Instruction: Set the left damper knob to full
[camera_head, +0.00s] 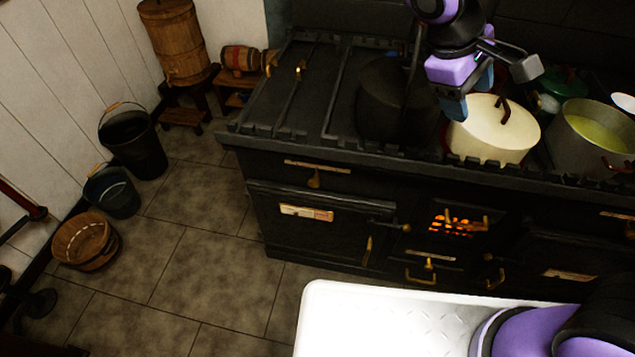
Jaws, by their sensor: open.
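A small brass knob (314,181) sits under a brass strip (317,167) at the upper left of the black range's front. It looks like the left damper knob; its setting is too small to read. A similar knob (429,263) sits under another strip lower in the middle. My gripper (470,94) is open and empty above the cooktop, close to the cream lidded pot. It is well to the right of the left knob and higher, not touching it.
On the black range (345,215) stand a dark pot (384,105), the cream pot (492,135) and a pot of yellow-green liquid (600,130). Embers glow in the grate (452,223). Buckets (133,145) stand by the left wall. The tiled floor before the range's left end is clear.

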